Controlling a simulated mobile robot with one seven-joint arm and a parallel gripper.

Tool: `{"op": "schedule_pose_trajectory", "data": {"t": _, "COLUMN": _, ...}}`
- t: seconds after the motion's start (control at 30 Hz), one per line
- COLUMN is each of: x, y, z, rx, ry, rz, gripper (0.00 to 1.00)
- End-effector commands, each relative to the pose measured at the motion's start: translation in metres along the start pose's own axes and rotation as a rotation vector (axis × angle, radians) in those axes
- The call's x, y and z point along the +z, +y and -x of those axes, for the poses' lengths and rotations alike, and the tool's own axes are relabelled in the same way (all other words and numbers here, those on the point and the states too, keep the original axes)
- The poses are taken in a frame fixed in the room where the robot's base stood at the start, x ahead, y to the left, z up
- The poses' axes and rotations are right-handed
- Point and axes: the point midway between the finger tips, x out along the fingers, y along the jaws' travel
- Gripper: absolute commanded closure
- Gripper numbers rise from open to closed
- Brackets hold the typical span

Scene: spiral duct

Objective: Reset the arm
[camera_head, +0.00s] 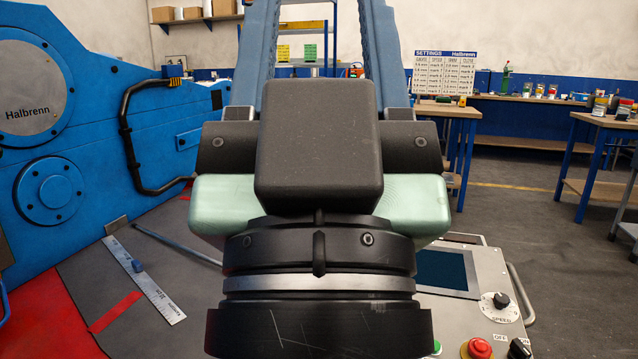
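My gripper (318,15) fills the middle of the head view, seen from behind and very close. Its black body sits above my black wrist with a grey ring, and pale green pads stick out on both sides. Two long blue fingers rise from black blocks at the left and right of the body and lean inward. They stand well apart, with background showing between them. The fingertips are beyond the top edge of the picture. I see nothing held between the visible parts of the fingers.
A large blue Halbrenn machine (75,130) stands at left. A steel ruler (145,278) lies on a dark surface with red areas. A control panel (470,320) with a screen, speed knob and red button sits at lower right. Workbenches (440,110) stand behind; grey floor (520,215) is open at right.

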Motion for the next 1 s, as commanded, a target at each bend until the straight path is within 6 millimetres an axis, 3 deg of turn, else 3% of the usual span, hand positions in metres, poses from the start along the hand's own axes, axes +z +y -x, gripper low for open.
{"op": "schedule_pose_trajectory", "data": {"t": 0.03, "x": -0.022, "y": 0.000, "z": -0.024, "rx": 0.000, "ry": 0.000, "rz": -0.001, "gripper": 0.47}}
{"op": "schedule_pose_trajectory", "data": {"t": 0.6, "x": -0.143, "y": 0.000, "z": -0.152, "rx": -0.002, "ry": -0.001, "rz": -0.004, "gripper": 0.47}}
{"op": "schedule_pose_trajectory", "data": {"t": 0.8, "x": -0.171, "y": 0.000, "z": -0.182, "rx": -0.002, "ry": -0.001, "rz": -0.004, "gripper": 0.47}}
{"op": "schedule_pose_trajectory", "data": {"t": 1.0, "x": -0.179, "y": 0.000, "z": -0.190, "rx": -0.002, "ry": -0.001, "rz": -0.004, "gripper": 0.47}}
